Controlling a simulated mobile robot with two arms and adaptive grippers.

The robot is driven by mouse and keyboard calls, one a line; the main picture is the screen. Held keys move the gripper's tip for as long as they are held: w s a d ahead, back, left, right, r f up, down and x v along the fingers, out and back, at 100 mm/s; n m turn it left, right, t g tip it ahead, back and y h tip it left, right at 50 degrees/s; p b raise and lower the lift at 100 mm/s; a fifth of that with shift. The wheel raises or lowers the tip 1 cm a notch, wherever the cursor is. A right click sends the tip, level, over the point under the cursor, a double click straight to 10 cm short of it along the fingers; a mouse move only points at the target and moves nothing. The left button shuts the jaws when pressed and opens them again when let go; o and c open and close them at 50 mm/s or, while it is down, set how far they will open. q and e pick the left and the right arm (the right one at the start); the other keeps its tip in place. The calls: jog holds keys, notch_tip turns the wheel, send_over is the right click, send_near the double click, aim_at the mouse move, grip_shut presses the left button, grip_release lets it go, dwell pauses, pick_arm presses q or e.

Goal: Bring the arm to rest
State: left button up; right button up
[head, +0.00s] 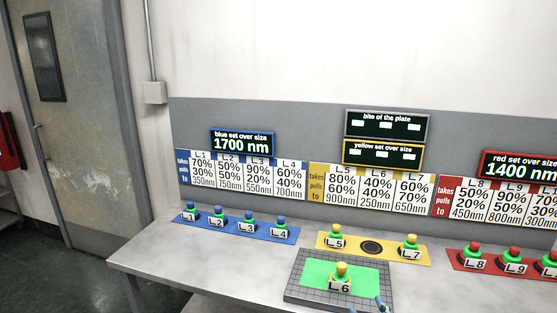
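A small part of what looks like one of my grippers (380,304) shows at the bottom edge, just below the plate. It is too cropped to tell whether it is open or shut. It is most likely my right gripper. No other gripper or arm shows. The yellow-topped piece L6 (341,272) stands upright on the green area of a dark gridded plate (297,290). The visible gripper part is apart from it, to its lower right.
Blue pieces L1 to L4 stand on a blue strip (262,232). L5 and L7 stand on a yellow strip (350,252) with an empty dark round spot (371,247) between them. Red pieces stand on a red strip (456,256). The grey table (190,262) is clear at front left.

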jog(key=s+a+f+g+p, duration=0.1)
jog(key=s+f+g, duration=0.15)
jog(key=f, duration=0.85)
jog(key=s+a+f+g+p, duration=0.1)
jog(key=f+g, duration=0.2)
jog(key=f, duration=0.8)
jog(key=s+f+g+p, duration=0.1)
jog(key=s+f+g, duration=0.1)
jog(key=s+f, duration=0.45)
jog(key=s+f+g+p, duration=0.15)
jog(key=s+f, duration=0.25)
jog(key=f, duration=0.5)
pick_arm(q)
notch_tip(320, 180, up, 7)
jog(key=w+p, duration=0.1)
jog(key=p, duration=0.1)
pick_arm(e)
jog(key=s+d+f+g, duration=0.1)
jog(key=s+f, duration=0.4)
jog(key=s, duration=0.5)
jog(key=s+d+f+g, duration=0.2)
jog(key=s+f+g, duration=0.2)
jog(key=s, duration=0.7)
jog(key=s+d+f+n+g, duration=0.1)
jog(key=s+f+g, duration=0.2)
jog(key=s+f, duration=0.4)
jog(key=s, duration=0.4)
jog(key=shift+s+d, duration=0.2)
jog(key=shift+d, duration=0.1)
